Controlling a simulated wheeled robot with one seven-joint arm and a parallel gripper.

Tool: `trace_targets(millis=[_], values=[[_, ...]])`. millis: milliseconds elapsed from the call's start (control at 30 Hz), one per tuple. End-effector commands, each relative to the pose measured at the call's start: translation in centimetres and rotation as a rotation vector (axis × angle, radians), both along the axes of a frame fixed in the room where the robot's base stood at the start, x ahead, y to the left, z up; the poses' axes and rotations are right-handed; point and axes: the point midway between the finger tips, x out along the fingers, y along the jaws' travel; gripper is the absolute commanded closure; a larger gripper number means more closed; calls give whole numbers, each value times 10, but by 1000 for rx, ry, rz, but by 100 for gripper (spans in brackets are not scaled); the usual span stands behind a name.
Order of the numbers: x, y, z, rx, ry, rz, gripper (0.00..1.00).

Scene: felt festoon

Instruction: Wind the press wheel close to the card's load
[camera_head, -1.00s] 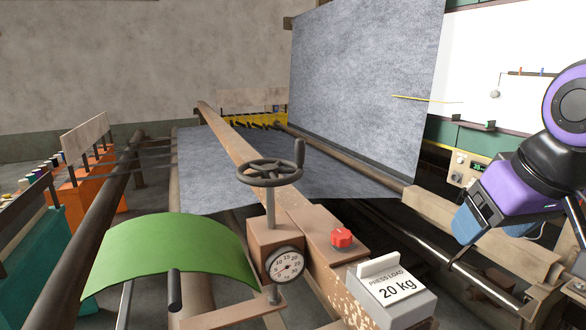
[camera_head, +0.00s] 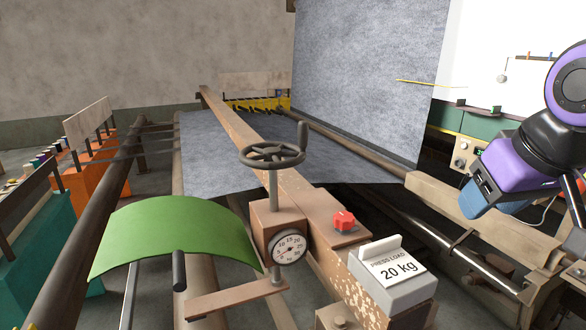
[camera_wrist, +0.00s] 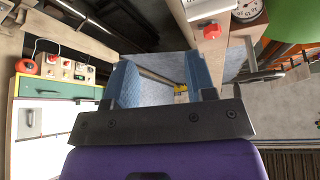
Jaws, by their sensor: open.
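The press wheel (camera_head: 273,157) is a dark spoked handwheel on an upright stem, with a crank knob at its right rim. Below it a round dial gauge (camera_head: 289,249) sits on the brown press block; its needle is too small to read surely. The card (camera_head: 392,268) reads "PRESS LOAD 20 kg" and stands on a grey box at the beam's near end. My gripper (camera_head: 487,203) is open and empty, well right of the wheel and apart from it. Its blue fingers (camera_wrist: 163,82) show spread in the wrist view, where the gauge (camera_wrist: 247,9) is at the top right.
A red knob (camera_head: 344,221) sits on the beam between wheel and card. A curved green sheet (camera_head: 175,237) lies left of the gauge. Grey felt (camera_head: 360,85) hangs behind. Rails run along both sides. The air between my gripper and the wheel looks clear.

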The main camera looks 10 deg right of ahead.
Motion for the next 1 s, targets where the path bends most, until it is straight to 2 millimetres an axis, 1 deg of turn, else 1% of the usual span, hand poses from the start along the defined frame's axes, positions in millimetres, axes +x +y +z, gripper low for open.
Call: trace_targets(millis=[67, 167, 200, 267, 300, 367, 400, 467, 500, 700, 800, 900, 1000], values=[[18, -6, 4, -31, -45, -11, 49], [51, -15, 14, -86, -138, -19, 49], [66, -18, 19, -108, -181, -17, 49], [88, -22, 26, -139, -247, -10, 49], [103, -24, 30, -156, -290, -1, 49], [124, -25, 37, -178, -354, 17, 49], [137, -25, 41, -191, -395, 33, 49], [157, -24, 47, -204, -456, 61, 49], [170, -23, 51, -210, -496, 82, 49], [229, -6, 63, -201, -678, 225, 49], [254, 7, 65, -170, -757, 315, 49], [275, 23, 63, -120, -825, 412, 49], [291, 39, 59, -54, -880, 515, 49]])
